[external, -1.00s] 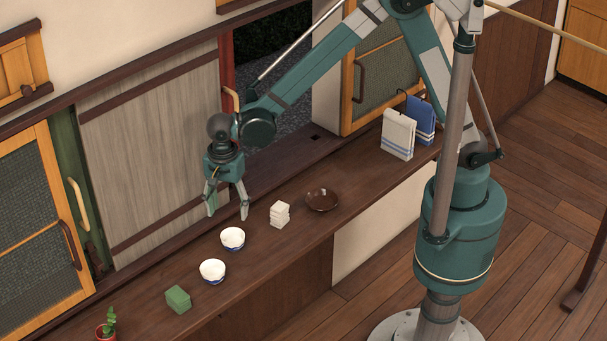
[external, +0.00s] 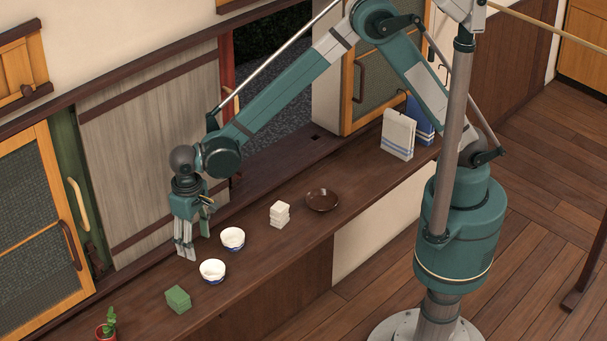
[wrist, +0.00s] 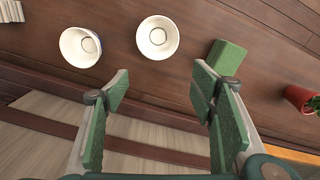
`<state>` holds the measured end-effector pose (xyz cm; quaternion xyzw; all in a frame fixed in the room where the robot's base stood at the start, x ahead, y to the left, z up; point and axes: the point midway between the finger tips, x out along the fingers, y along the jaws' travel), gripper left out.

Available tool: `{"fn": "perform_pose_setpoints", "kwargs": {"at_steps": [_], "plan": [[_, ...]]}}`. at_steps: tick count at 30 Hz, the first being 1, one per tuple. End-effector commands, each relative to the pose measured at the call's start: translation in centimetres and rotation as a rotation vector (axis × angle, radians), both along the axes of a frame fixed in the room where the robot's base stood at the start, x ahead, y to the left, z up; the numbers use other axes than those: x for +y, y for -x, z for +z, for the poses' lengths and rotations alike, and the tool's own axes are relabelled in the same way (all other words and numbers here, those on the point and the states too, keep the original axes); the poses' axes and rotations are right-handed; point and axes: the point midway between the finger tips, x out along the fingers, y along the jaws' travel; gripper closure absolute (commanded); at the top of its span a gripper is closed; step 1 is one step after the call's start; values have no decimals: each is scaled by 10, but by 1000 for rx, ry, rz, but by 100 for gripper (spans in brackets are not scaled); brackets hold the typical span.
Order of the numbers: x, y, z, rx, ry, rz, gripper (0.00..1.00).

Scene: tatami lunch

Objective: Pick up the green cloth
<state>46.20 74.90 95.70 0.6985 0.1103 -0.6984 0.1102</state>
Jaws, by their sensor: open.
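The green cloth (external: 178,299) is a small folded block lying on the dark wooden counter (external: 262,245), near its left end. In the wrist view the cloth (wrist: 226,57) lies just beyond the right finger. My gripper (external: 187,252) is above the counter, behind and beside the two white bowls, up and slightly right of the cloth. In the wrist view its two fingers (wrist: 155,110) are spread apart with nothing between them. The gripper is not touching the cloth.
Two white bowls (external: 212,271) (external: 232,238) stand right of the cloth. A potted plant (external: 106,326) stands to its left. Sliding doors (external: 150,150) line the back.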

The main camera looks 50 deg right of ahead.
Motion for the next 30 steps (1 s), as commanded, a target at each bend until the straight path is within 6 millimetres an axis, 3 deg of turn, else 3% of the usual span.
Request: {"fn": "perform_pose_setpoints", "kwargs": {"at_steps": [18,24,30], "plan": [[99,38,-19,0,0,959,44],[119,47,-24,0,0,1175,44],[126,51,-26,0,0,1255,44]]}}
